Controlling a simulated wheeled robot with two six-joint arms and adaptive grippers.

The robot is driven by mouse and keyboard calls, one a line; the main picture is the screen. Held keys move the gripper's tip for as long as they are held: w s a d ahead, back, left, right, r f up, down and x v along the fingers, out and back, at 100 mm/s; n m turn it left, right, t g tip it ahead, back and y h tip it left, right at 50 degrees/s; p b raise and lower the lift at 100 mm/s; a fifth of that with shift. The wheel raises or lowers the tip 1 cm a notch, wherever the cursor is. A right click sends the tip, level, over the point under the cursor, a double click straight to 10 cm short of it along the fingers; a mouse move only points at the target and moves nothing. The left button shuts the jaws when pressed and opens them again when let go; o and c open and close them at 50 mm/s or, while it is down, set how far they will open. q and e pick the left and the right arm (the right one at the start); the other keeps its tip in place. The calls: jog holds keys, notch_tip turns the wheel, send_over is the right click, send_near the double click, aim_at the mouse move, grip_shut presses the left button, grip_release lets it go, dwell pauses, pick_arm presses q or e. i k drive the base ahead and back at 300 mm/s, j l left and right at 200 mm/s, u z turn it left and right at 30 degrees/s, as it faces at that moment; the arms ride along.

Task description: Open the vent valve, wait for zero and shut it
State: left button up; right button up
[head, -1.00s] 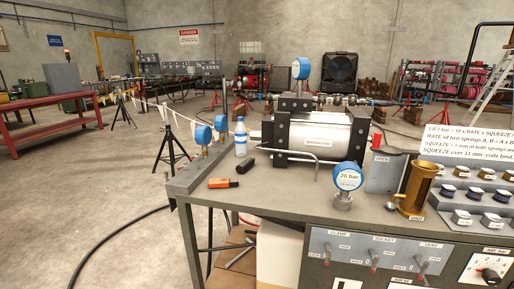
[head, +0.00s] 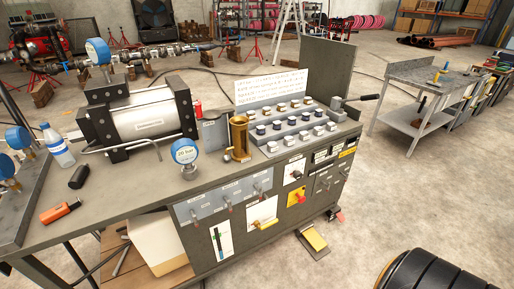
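The vent valve (head: 259,191) looks to be the rightmost of three small levers on the grey front panel (head: 223,200) of the bench; its label is too small to read now. Whether it is open or shut cannot be told. A blue-rimmed gauge (head: 185,152) stands on the bench top above the panel and appears to read 20 bar. Another blue gauge (head: 97,51) sits above the steel cylinder (head: 150,121). Two more blue gauges (head: 17,137) are at the left edge.
The bench top (head: 115,205) holds a water bottle (head: 57,146), an orange tool (head: 60,211), a brass cup (head: 238,138) and rows of knobs (head: 290,130). A yellow pedal (head: 314,238) lies on the floor.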

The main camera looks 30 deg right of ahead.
aim_at(259, 190)
jog(key=z, duration=1.1)
